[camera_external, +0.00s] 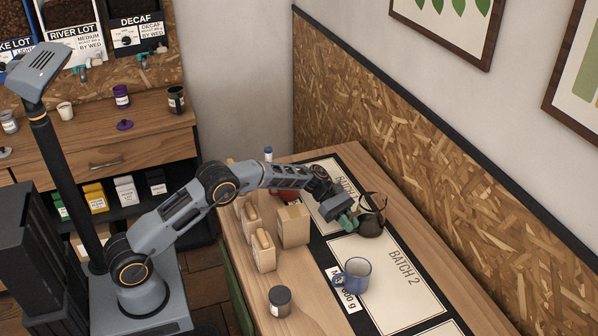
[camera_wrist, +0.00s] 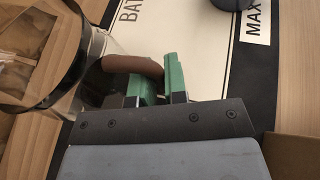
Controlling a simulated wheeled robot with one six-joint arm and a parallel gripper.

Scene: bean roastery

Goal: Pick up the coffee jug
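The coffee jug (camera_external: 371,222) is dark and glassy with a dark rim. It stands upright towards the back of the table, between the two label cards. In the wrist view its clear glass body (camera_wrist: 98,55) is at the left, and its brown curved handle (camera_wrist: 130,64) reaches right. My gripper (camera_external: 347,222) is at the jug's left side. In the wrist view its green fingers (camera_wrist: 160,85) are close together, with the handle's bend between them, and appear shut on it. The lower handle is hidden by the fingers.
A brown box (camera_external: 293,226), small bags (camera_external: 263,250) and a dark-lidded jar (camera_external: 280,301) stand at the left of the table. A chipboard wall panel (camera_external: 440,170) runs behind the jug.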

